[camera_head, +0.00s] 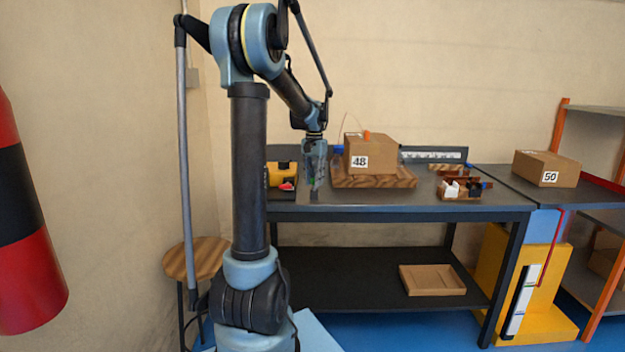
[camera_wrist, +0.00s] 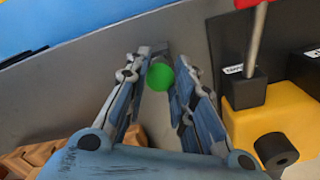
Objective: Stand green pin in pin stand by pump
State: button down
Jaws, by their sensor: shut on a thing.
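My gripper (camera_wrist: 160,72) is shut on the green pin, whose round green end (camera_wrist: 160,77) shows between the fingers in the wrist view. The rest of the pin is mostly hidden. In the head view my gripper (camera_head: 314,190) is over the left front of the dark workbench, just right of the yellow pump (camera_head: 283,174). In the wrist view the yellow pump (camera_wrist: 270,118) is right of the fingers, with a red lever (camera_wrist: 257,40) rising beside it. I cannot clearly make out the pin stand; a small grey shape shows beyond the fingertips.
The workbench (camera_head: 400,204) holds a wooden board (camera_head: 375,182) with a box marked 48 (camera_head: 370,153), right of my gripper. A brown divided tray (camera_head: 461,188) stands farther right. A box marked 50 (camera_head: 546,168) is beyond it. A stool (camera_head: 196,258) stands left.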

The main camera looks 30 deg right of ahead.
jog(key=shift+f, duration=0.25)
jog(key=c, duration=1.3)
grip_release()
notch_tip(320, 180, up, 12)
jog(key=shift+w+f, duration=0.1)
